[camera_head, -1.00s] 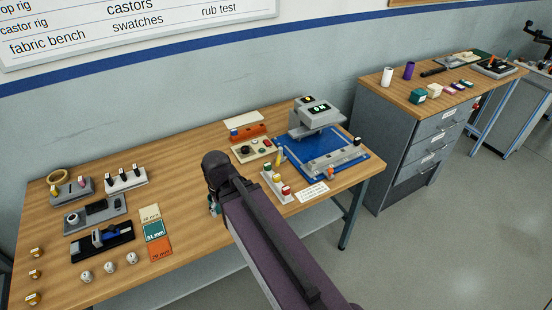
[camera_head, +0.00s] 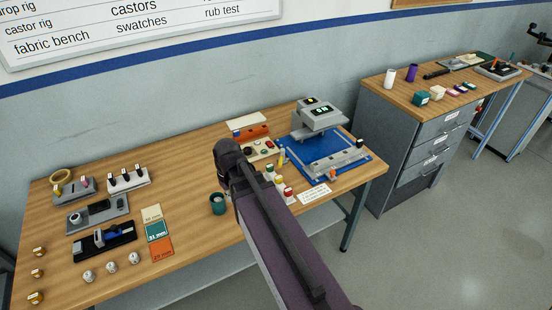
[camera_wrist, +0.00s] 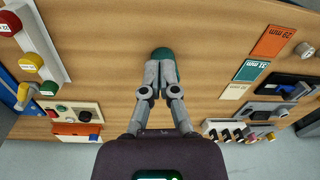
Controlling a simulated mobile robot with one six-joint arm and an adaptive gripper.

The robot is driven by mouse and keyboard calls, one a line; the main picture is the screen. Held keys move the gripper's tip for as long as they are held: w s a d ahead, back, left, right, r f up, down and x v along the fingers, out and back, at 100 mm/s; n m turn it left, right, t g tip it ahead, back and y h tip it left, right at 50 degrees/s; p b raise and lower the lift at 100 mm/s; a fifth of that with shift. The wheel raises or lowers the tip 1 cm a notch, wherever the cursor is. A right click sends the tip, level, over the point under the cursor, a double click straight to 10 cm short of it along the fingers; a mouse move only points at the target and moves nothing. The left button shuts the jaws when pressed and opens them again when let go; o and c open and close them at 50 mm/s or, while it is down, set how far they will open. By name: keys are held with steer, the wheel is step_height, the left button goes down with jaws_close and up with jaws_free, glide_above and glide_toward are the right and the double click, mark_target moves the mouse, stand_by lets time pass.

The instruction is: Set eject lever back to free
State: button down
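No part is readably labelled as the eject lever. A yellow handle (camera_head: 282,157) stands at the left edge of the blue-based press (camera_head: 325,160); it also shows at the left of the wrist view (camera_wrist: 27,95). Other lever-like parts are a blue piece on a black fixture (camera_head: 100,240) and several dark-topped levers on a white block (camera_head: 128,181). My gripper (camera_wrist: 161,68) points down over the bench with its fingers together. A dark green cylinder (camera_head: 217,203) is just beyond the fingertips and partly hidden by them in the wrist view. My arm hides the fingers in the head view.
Coloured swatch cards (camera_head: 157,232) and white knobs (camera_head: 111,267) lie left. Bare wood surrounds the green cylinder.

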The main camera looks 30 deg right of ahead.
steer(key=w+d+n+y, duration=0.1)
steer(key=w+d+n, duration=0.3)
steer(key=w+d, duration=0.65)
steer(key=r+n+t+y, duration=0.2)
steer(key=n, duration=0.3)
glide_above(282, 159)
steer(key=w+a, duration=0.1)
steer(key=a, duration=0.2)
steer(key=shift+f, duration=0.2)
steer(key=shift+w+f, duration=0.1)
steer(key=shift+f, duration=0.1)
steer(key=b+x, duration=0.4)
steer(key=x, duration=0.1)
steer(key=b+x, duration=0.5)
steer(key=shift+w+d+f, duration=0.1)
steer(key=shift+d, duration=0.15)
steer(key=shift+s+d+f+b, duration=0.1)
steer(key=shift+s+d+b, duration=0.1)
steer(key=shift+s+d, duration=0.5)
steer(key=shift+s+d+f+b, duration=0.15)
steer(key=shift+s+d, duration=0.4)
steer(key=shift+d, duration=0.3)
steer(key=shift+r, duration=0.1)
steer(key=shift+a, duration=0.2)
